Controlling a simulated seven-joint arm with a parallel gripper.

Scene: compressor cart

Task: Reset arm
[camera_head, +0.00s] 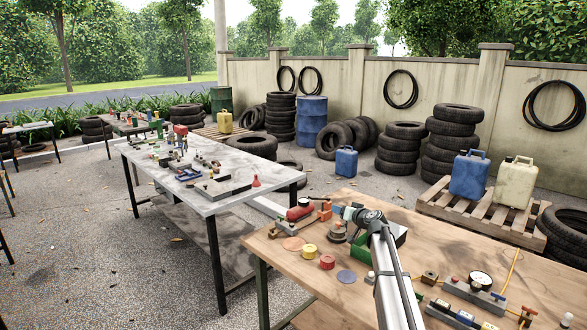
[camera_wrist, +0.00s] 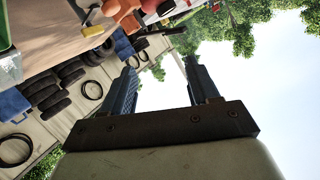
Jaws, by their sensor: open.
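My arm reaches up from the bottom of the head view over the wooden table (camera_head: 440,235). Its end bends left, above the table's far left part. In the wrist view the two dark fingers of my gripper (camera_wrist: 163,88) stand well apart, with only background between them. The gripper is open and empty, and the wrist picture is turned sideways. In the head view the fingers are too small to make out clearly. A red rounded part (camera_head: 299,213) and an orange block (camera_head: 325,212) lie left of the arm's end.
A green box (camera_head: 362,252) is partly hidden behind my arm. Yellow (camera_head: 309,251), red (camera_head: 327,262) and blue (camera_head: 346,276) round pieces lie on the table's left. A gauge (camera_head: 480,280) and fittings stand at the right. A second table (camera_head: 225,205) holds several small parts.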

